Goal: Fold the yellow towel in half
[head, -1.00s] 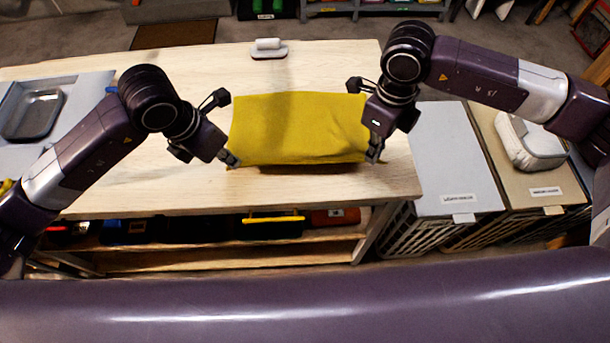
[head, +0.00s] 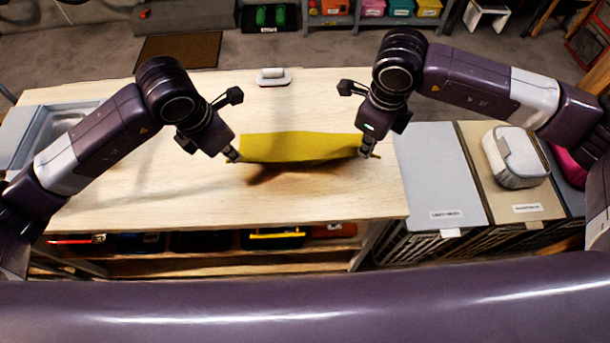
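The yellow towel (head: 300,147) is held up above the wooden table between my two grippers in the head view. It looks like a narrow band, with a dark shadow under its front edge. My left gripper (head: 232,155) is at the towel's left end, its fingertips closed on the corner. My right gripper (head: 368,153) is at the towel's right end, its fingertips closed on that corner. The arms partly cover the corners.
The wooden table (head: 150,200) is bare around the towel. A small grey-white object (head: 273,77) stands near its back edge, and a grey sink basin (head: 62,125) is at the left. Lidded hampers (head: 440,175) stand at the right, one bearing a white case (head: 516,157).

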